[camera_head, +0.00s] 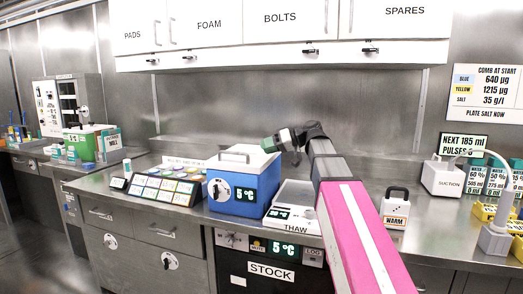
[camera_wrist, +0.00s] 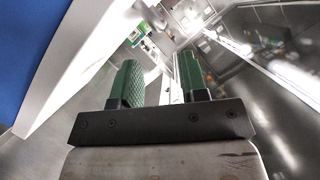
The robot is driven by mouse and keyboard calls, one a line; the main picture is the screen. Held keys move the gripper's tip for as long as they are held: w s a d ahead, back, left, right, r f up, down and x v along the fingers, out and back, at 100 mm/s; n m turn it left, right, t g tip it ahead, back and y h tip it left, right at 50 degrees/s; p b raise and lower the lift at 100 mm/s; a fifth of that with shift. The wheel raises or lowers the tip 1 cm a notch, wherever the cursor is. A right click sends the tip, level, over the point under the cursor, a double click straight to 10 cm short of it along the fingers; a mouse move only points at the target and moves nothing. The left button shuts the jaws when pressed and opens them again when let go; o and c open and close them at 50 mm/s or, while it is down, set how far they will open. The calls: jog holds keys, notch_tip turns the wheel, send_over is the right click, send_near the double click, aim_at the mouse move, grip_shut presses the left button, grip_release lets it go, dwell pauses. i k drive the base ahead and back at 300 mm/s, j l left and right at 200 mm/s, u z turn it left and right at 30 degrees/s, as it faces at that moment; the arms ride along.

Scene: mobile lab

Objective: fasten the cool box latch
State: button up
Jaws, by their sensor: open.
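The cool box (camera_head: 250,183) is blue with a white lid (camera_head: 243,159) and stands on the steel counter. The lid looks down on the box, with a black-and-white handle on top. Its front has a round white knob (camera_head: 218,189) and a green 5°C display. I cannot make out the latch for certain. My gripper (camera_head: 278,141) is at the lid's right back corner, a little above it. In the wrist view its two green fingers (camera_wrist: 160,82) are apart with nothing between them. The box's blue wall (camera_wrist: 18,50) and white lid edge (camera_wrist: 85,50) fill the left there.
A white THAW plate (camera_head: 293,212) stands right of the box, close under my arm. A tilted panel of coloured tiles (camera_head: 160,188) lies to the left. A WARM block (camera_head: 395,208) and a SUCTION unit (camera_head: 442,177) stand to the right. Cabinets (camera_head: 280,22) hang above.

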aim_at(217, 191)
jog(key=k+l, duration=0.2)
jog(key=k, duration=0.3)
jog(key=k+l, duration=0.2)
jog(key=k, duration=0.25)
